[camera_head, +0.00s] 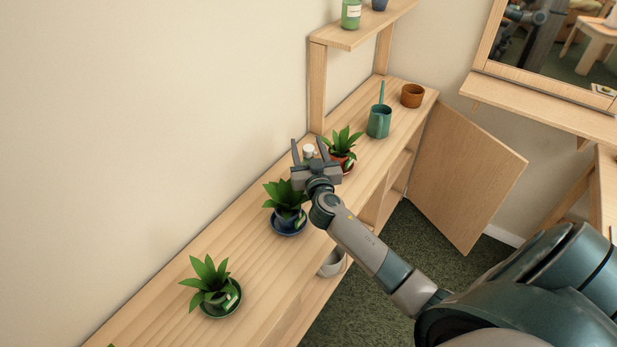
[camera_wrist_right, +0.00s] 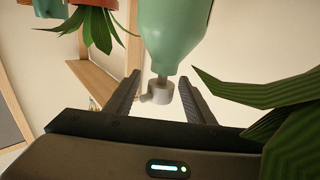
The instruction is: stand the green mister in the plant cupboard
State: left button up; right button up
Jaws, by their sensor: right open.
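The green mister (camera_wrist_right: 176,35) shows upside down in the right wrist view, its pale grey spray head (camera_wrist_right: 158,92) between my open fingers. In the head view only its pale top (camera_head: 309,150) shows, between the fingers; the gripper hides its body. My right gripper (camera_head: 309,152) is open around the top of the mister, above the wooden counter; it also shows in the wrist view (camera_wrist_right: 158,98). I cannot tell whether a finger touches it. The plant cupboard (camera_head: 398,172) appears to be the compartment under the counter's far end, its wooden door (camera_head: 470,172) swung open. My left gripper is out of view.
Potted plants stand close by: one in a blue pot (camera_head: 288,215), one in a terracotta pot (camera_head: 342,150), one nearer (camera_head: 213,290). A shelf (camera_head: 365,32) holds a green bottle (camera_head: 351,14).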

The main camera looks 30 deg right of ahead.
jog(key=shift+x, duration=1.1)
jog(key=shift+c, duration=0.3)
grip_shut()
